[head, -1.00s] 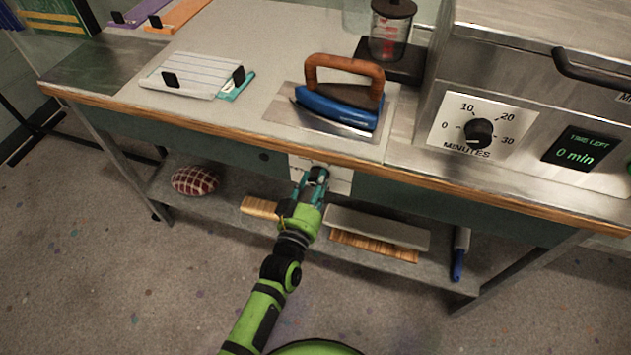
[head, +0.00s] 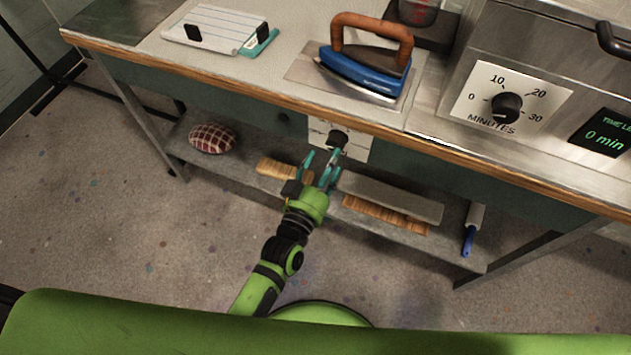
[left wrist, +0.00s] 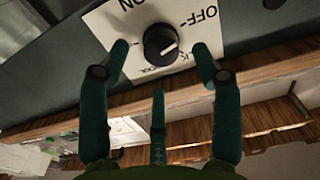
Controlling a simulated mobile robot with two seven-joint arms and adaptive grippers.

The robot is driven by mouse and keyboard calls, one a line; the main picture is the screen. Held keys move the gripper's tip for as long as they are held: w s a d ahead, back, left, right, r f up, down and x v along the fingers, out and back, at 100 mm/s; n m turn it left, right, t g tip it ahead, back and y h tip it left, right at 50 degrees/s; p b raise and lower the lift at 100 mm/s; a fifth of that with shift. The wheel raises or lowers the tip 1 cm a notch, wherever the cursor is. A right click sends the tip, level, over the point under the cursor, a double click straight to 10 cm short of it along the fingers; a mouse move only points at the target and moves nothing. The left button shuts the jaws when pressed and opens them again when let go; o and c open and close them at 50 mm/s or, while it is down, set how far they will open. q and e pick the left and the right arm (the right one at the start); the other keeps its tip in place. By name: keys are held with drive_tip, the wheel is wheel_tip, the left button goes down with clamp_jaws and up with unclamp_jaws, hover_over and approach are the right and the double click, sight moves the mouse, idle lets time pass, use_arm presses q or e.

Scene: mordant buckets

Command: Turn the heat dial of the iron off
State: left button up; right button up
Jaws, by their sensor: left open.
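The blue iron (head: 364,72) with a wooden handle rests on a plate on the table. Below it, a white panel (head: 355,152) on the table's front edge carries a dark round knob (head: 338,138). The panel there reads ON at upper left and OFF at upper right, upside down; I cannot tell if the line meets a mark. My left gripper (head: 322,158) is open, its fingers apart just short of the knob and to either side of it. My right gripper is not in view.
A steel box with a minutes dial (head: 507,107) stands at right on the table. The lower shelf holds a checked cushion (head: 213,138), boards (head: 388,197) and a blue-handled roller (head: 472,230). A white striped pad (head: 215,28) lies at the back left.

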use_arm(q)
drive_tip(key=v, duration=0.7)
drive_tip(key=shift+s, duration=0.1)
